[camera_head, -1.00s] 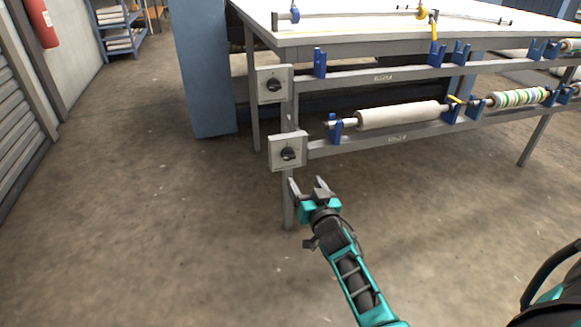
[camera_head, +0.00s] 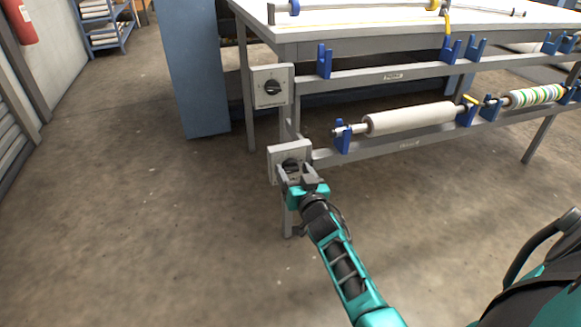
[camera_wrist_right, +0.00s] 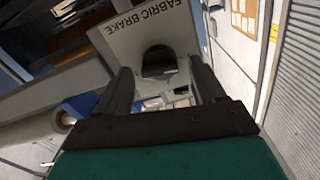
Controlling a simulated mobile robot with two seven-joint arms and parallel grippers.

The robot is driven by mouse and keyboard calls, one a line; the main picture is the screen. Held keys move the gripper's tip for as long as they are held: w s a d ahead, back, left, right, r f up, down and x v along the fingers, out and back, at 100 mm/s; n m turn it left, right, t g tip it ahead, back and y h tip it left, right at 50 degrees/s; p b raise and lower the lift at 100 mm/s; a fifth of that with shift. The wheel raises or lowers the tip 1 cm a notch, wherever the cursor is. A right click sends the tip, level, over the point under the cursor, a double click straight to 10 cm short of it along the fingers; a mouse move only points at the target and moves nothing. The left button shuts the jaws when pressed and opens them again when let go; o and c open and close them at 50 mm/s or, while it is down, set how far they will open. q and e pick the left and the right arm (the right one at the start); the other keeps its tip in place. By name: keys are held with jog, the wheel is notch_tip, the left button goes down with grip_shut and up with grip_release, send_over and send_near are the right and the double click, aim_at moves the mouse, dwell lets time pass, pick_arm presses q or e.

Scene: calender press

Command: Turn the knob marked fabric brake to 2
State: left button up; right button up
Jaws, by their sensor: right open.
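The fabric brake knob (camera_wrist_right: 160,62) is dark and round on a pale plate (camera_wrist_right: 125,38) lettered FABRIC BRAKE in the right wrist view. In the head view this plate is the lower box (camera_head: 276,158) on the table's front leg, its knob partly hidden by my gripper. My right gripper (camera_head: 296,175) is open just in front of the knob. In the right wrist view its fingers (camera_wrist_right: 162,75) stand apart, one to each side of the knob. The knob's scale and pointer setting are not readable. My left gripper is not in view.
A second box with a dark knob (camera_head: 272,88) sits above on the same leg. Rails with blue brackets (camera_head: 324,62) and a pale fabric roll (camera_head: 412,118) run to the right. A blue panel (camera_head: 193,75) stands behind left. The floor at left is clear.

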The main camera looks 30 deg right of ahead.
jog(key=shift+w, duration=0.15)
jog(key=c, duration=1.1)
